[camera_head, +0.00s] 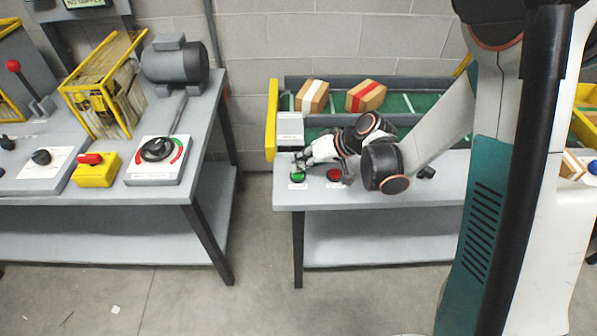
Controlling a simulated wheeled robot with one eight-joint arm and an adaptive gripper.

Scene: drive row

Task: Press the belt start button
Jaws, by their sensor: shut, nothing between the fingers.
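A green button (297,177) sits at the front left corner of the right-hand grey bench. A red button (334,175) sits just to its right. Behind them runs the green belt (426,103) with two boxes on it, one with a white stripe (312,95) and one with a red stripe (366,96). My gripper (299,164) is shut and empty, with its tips right over or against the green button. I cannot tell whether they touch it. My wrist hides part of the belt's front side.
On the left bench stand a motor (175,62), a yellow-framed guard (105,85), a dial plate (157,160) and a yellow box with a red knob (96,170). A floor gap lies between the benches (258,230). A yellow end plate (271,120) rises behind the buttons.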

